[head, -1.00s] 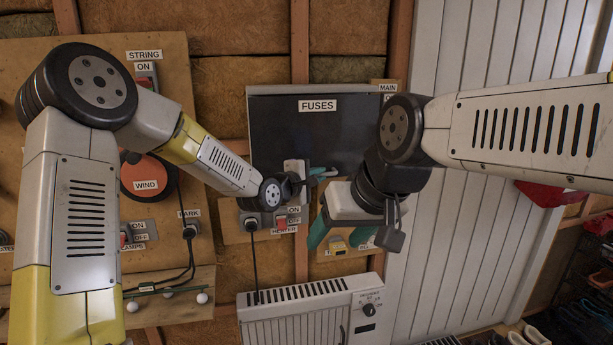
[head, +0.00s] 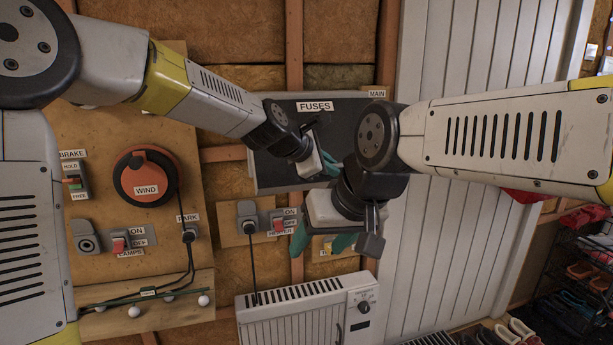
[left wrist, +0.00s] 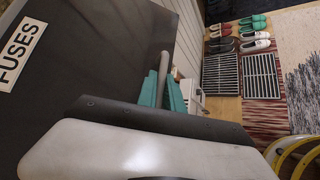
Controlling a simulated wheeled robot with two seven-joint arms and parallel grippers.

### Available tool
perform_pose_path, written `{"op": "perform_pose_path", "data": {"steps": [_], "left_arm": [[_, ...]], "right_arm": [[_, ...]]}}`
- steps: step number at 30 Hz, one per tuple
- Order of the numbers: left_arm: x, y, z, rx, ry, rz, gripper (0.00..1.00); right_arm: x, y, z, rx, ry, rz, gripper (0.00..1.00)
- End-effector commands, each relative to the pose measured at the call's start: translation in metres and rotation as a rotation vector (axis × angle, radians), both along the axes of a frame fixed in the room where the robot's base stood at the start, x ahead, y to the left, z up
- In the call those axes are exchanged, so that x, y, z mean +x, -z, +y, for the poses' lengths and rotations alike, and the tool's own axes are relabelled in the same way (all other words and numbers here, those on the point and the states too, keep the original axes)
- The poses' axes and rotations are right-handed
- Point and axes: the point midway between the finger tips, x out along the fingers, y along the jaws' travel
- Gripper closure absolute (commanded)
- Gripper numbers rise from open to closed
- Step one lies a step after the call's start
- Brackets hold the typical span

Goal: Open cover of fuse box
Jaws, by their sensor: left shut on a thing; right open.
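The fuse box cover (head: 295,135) is a dark panel labelled FUSES on the wall, in the upper middle of the head view. It looks tilted, with a pale grey edge along its lower left side; how far it stands out is hard to tell. In the left wrist view the cover (left wrist: 95,50) fills the upper left. My left gripper (head: 330,163) is at the cover's lower right, its teal fingers (left wrist: 163,88) shut on a thin grey part at the cover's edge. My right gripper (head: 322,242) hangs open below, its teal fingers apart and empty.
Below are the heater socket and switch (head: 283,222) and a white heater (head: 295,312). A board with the red WIND dial (head: 146,177) is at left. White corrugated panelling (head: 470,230) is at right. My right arm crosses in front of the cover's right side.

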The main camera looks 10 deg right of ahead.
Motion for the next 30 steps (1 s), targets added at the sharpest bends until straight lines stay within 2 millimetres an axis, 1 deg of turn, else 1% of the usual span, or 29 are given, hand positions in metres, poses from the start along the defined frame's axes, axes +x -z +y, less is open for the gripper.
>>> {"op": "perform_pose_path", "data": {"steps": [1, 3, 8, 12, 18, 24, 26, 30], "left_arm": [[-0.009, -0.012, -0.003, -0.002, 0.005, 0.037, 1.0], [-0.017, -0.024, -0.003, -0.005, 0.005, 0.105, 1.0], [-0.033, -0.053, -0.002, -0.011, 0.002, 0.258, 1.0], [-0.043, -0.08, -0.002, -0.016, 0.001, 0.391, 1.0], [-0.053, -0.119, -0.003, -0.021, 0.0, 0.571, 1.0], [-0.056, -0.151, -0.002, -0.026, 0.0, 0.719, 1.0], [-0.056, -0.159, -0.002, -0.026, 0.0, 0.755, 1.0], [-0.058, -0.174, -0.002, -0.026, 0.0, 0.753, 1.0]], "right_arm": [[0.0, 0.0, 0.0, 0.0, 0.0, 0.0, 0.38], [0.0, 0.0, 0.0, 0.0, 0.0, 0.0, 0.38], [0.0, 0.0, 0.0, 0.0, 0.0, 0.0, 0.38], [0.0, 0.0, 0.0, 0.0, 0.0, 0.0, 0.38], [0.0, 0.0, 0.0, 0.0, 0.0, 0.0, 0.38], [0.0, 0.0, 0.0, 0.0, 0.0, 0.0, 0.38], [0.0, 0.0, 0.0, 0.0, 0.0, 0.0, 0.38], [0.0, 0.0, 0.0, 0.0, 0.0, 0.0, 0.38]]}}
